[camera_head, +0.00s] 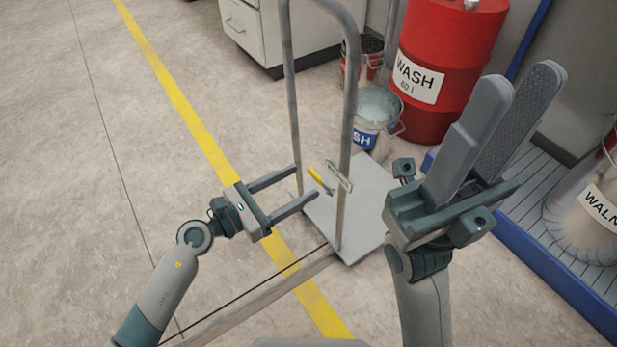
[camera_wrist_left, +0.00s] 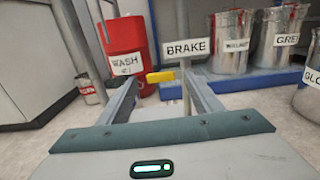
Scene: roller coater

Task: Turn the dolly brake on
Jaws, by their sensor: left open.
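The dolly has a flat grey platform (camera_head: 368,228) and a tall grey hoop handle (camera_head: 292,75). Its brake lever is a short yellow bar (camera_head: 316,177) beside a tilted plate (camera_head: 339,176) on the handle. In the left wrist view, the lever (camera_wrist_left: 160,77) lies roughly level, left of the post with the BRAKE sign (camera_wrist_left: 186,47). My left gripper (camera_head: 307,181) is open, its fingers pointing at the handle. The lever shows between its fingertips in the wrist view; contact cannot be told. My right gripper (camera_head: 522,82) is raised at the right, open and empty.
A red WASH drum (camera_head: 450,60), a bucket (camera_head: 375,112) and a dark-filled can (camera_head: 366,60) stand behind the dolly. A blue-edged grated platform (camera_head: 560,245) with containers lies right. A grey cabinet (camera_head: 245,30) stands behind. The floor at left is clear.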

